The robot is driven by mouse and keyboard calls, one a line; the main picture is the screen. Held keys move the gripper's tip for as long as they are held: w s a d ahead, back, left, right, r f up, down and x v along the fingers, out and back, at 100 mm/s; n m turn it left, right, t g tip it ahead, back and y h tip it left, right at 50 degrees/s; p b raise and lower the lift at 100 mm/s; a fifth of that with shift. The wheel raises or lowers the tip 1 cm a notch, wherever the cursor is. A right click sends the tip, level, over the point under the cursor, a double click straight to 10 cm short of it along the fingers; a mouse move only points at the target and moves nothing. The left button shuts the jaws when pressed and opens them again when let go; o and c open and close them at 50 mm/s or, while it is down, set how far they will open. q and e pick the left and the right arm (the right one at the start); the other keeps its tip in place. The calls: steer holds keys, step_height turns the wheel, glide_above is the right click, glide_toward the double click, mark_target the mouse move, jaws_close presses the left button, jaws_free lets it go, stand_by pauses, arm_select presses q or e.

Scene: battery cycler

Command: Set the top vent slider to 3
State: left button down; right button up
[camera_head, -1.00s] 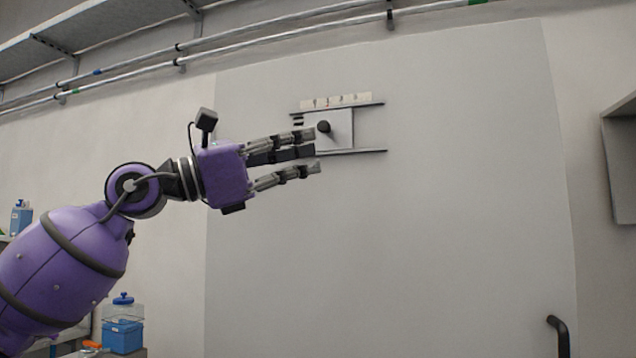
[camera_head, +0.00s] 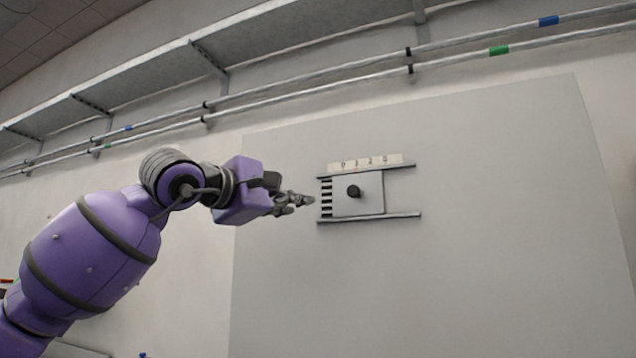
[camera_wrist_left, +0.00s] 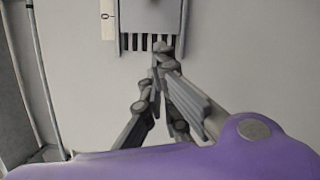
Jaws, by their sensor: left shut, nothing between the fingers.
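The vent slider (camera_head: 372,205) is a grey plate with a round black knob (camera_head: 353,191), set between two horizontal rails. A white number strip (camera_head: 393,159) sits above it, and the knob is roughly below the 1. Dark vent slots (camera_head: 326,198) show open left of the plate. My left gripper (camera_head: 312,201) is shut and empty, its fingertips just left of the slots and short of the knob. In the left wrist view the fingertips (camera_wrist_left: 160,46) are close to the slots (camera_wrist_left: 148,42); contact cannot be told. My right gripper is not in view.
The vent is on a large flat grey panel (camera_head: 430,290), clear below and right of the vent. Metal pipes (camera_head: 320,83) and a shelf (camera_head: 300,38) run along the wall above.

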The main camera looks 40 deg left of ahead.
mark_target(335, 199)
arm_select(q)
steer(key=w+d+p, duration=0.1)
steer(key=w+d+r+p, duration=0.1)
steer(key=w+d+p, duration=0.1)
steer(key=w, duration=0.1)
steer(key=shift+d+r, duration=0.2)
steer(key=shift+r, duration=0.15)
steer(key=shift+w+d+f, duration=0.1)
steer(key=shift+d, duration=0.25)
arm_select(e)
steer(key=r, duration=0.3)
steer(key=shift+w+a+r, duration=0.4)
arm_select(q)
steer(key=shift+a+f, duration=0.1)
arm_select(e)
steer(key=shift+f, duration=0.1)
